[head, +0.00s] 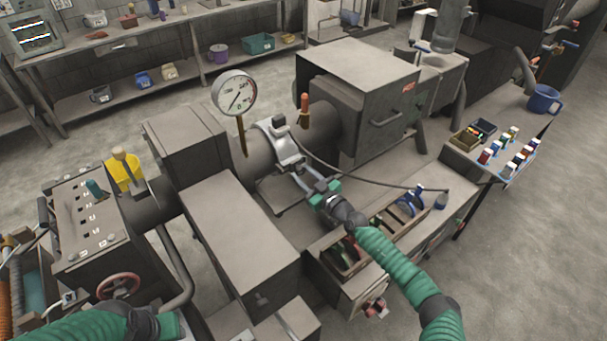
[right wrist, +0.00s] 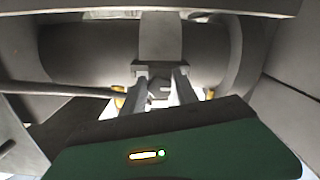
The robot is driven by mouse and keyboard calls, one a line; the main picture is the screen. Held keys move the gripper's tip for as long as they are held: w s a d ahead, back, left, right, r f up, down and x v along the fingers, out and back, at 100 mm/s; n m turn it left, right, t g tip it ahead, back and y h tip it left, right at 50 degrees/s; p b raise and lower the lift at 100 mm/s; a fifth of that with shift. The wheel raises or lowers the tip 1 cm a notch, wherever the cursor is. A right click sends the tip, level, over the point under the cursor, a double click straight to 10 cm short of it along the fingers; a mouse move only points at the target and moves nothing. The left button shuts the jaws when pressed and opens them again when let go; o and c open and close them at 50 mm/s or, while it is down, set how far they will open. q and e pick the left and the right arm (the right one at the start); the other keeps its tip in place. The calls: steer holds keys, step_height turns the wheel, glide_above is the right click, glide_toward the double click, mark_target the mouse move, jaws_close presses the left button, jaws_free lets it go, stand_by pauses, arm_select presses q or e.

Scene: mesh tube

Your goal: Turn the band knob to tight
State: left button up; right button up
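The pale metal band (head: 283,147) wraps the dark tube (head: 318,128) in the middle of the head view. It also shows as a light strip across the tube in the right wrist view (right wrist: 160,38). My right gripper (head: 308,178) reaches the band's front side from the lower right. In the right wrist view its two fingers (right wrist: 160,88) stand apart, with a small grey knob (right wrist: 158,91) between them. Whether they touch the knob is unclear. My left arm is at the bottom left; its gripper fingers cannot be made out.
A dial gauge (head: 234,93) and an orange-handled valve (head: 304,110) rise from the tube on either side of the band. A dark cable runs right from the band. A wooden tray (head: 345,270) lies below my right forearm. Grey boxes (head: 240,235) stand left of it.

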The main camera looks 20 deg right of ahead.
steer(key=o, duration=0.3)
steer(key=shift+w+d+f, duration=0.1)
steer(key=shift+w, duration=0.05)
steer(key=shift+s+d+r, duration=0.2)
steer(key=shift+s, duration=0.15)
steer(key=v, duration=1.6)
steer(key=shift+f, duration=0.15)
steer(key=shift+s, duration=0.1)
